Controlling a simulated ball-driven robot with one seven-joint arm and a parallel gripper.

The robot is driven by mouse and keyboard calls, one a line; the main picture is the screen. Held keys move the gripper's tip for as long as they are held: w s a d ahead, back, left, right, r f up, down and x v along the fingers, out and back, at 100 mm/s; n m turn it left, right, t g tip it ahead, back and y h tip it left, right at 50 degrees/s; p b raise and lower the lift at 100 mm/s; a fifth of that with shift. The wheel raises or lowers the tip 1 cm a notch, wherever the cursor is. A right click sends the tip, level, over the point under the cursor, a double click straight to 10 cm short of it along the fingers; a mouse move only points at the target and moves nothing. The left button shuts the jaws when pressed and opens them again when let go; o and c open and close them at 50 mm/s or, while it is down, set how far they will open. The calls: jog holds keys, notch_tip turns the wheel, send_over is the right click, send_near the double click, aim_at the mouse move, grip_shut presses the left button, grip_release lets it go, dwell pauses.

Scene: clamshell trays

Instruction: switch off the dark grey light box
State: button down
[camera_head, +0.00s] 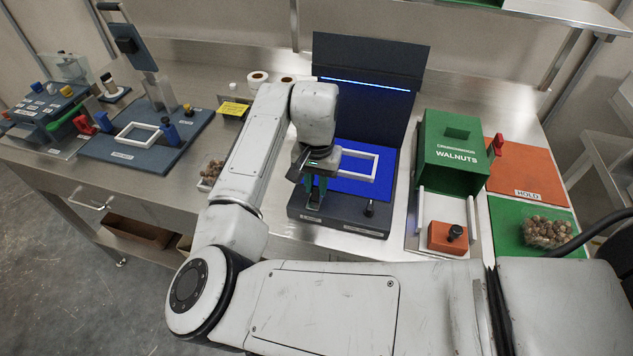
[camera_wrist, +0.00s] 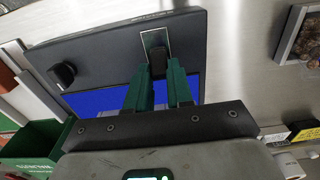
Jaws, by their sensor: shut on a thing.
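The dark grey light box (camera_head: 345,222) stands open on the steel bench, its lid (camera_head: 370,60) raised at the back. Its bed (camera_head: 345,187) glows blue, and a bright blue strip crosses the lid. A white frame (camera_head: 374,168) is over the bed. On the front panel, a black switch (camera_wrist: 158,57) sits on a silver plate, with a round black knob (camera_wrist: 62,75) apart from it. My gripper (camera_head: 314,203) is at the front panel. Its green fingers (camera_wrist: 162,76) are shut on the switch, and the fingertips partly hide it.
A green walnuts box (camera_head: 455,160) with an orange block (camera_head: 447,237) in front stands to the right. A tub of nuts (camera_head: 545,230) is beyond it. Another tub (camera_head: 211,170) and a blue-grey station (camera_head: 148,150) are left. Bare bench lies between.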

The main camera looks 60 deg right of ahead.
aim_at(315, 196)
jog(key=shift+s+a+t+h+b, duration=0.15)
jog(key=shift+a+t+h+b, duration=0.2)
jog(key=shift+h+b, duration=0.5)
jog(key=h+b, duration=0.1)
jog(key=a+t+h+b, duration=0.1)
jog(key=b, duration=0.1)
jog(key=shift+s+a+f+h, duration=0.1)
jog(key=shift+s+f+h, duration=0.05)
jog(key=shift+f+h, duration=0.1)
jog(key=h+b, duration=0.1)
jog(key=b, duration=0.1)
jog(key=a+h+b, duration=0.1)
jog(key=b, duration=0.2)
jog(key=t+h+b, duration=0.1)
jog(key=b, duration=0.1)
jog(key=shift+s+a+f, duration=0.2)
jog(key=shift+s, duration=0.05)
jog(key=h+b, duration=0.1)
jog(key=b, duration=0.3)
jog(key=shift+s+a+r+t+h, duration=0.1)
jog(key=shift+a+t+h, duration=0.2)
jog(key=shift+h, duration=0.1)
jog(key=shift+r+h+b, duration=0.15)
jog(key=shift+h+b, duration=0.15)
jog(key=shift+b, duration=0.1)
jog(key=c, duration=1)
grip_release()
